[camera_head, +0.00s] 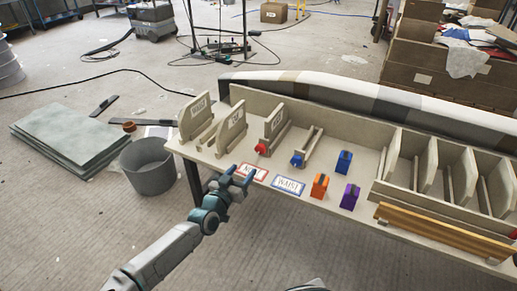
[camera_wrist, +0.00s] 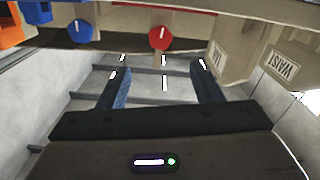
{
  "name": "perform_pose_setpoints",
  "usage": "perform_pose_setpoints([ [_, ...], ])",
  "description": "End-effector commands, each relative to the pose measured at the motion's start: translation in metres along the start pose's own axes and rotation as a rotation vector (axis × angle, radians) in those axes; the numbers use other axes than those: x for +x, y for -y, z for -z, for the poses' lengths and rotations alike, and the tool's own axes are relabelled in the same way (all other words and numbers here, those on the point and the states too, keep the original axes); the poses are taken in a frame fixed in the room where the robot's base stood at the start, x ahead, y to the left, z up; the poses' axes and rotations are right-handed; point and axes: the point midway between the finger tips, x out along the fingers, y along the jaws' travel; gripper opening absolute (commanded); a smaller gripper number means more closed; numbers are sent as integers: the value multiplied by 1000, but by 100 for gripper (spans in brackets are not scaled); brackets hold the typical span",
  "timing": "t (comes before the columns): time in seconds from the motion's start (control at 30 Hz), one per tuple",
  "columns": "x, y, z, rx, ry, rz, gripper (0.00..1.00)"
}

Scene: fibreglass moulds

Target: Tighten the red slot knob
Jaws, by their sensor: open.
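The red slot knob (camera_head: 261,149) sits at the front of a slot near the left part of the long beige bench. In the wrist view the red knob (camera_wrist: 158,40) is at the top middle, with a white line on its face that stands nearly upright.
A blue knob (camera_head: 297,160) is on the neighbouring slot. Red-bordered (camera_head: 252,172) and blue-bordered (camera_head: 288,186) cards lie in front. Blue (camera_head: 344,162), orange (camera_head: 320,186) and purple (camera_head: 350,197) blocks stand to the right. Labelled boards (camera_head: 195,117) stand at left; a grey bucket (camera_head: 149,170) is on the floor.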

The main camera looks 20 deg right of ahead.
Motion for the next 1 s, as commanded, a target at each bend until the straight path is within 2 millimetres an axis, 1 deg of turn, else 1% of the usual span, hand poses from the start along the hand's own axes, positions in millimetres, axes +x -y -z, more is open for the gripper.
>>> perform_pose_setpoints([
  [0.03,3,-2,6,-1,3,-2,59],
  [0.37,16,-2,5,-4,4,-2,59],
  [0.7,21,-2,6,13,5,-1,59],
  [1.0,43,-2,4,9,6,-3,59],
])
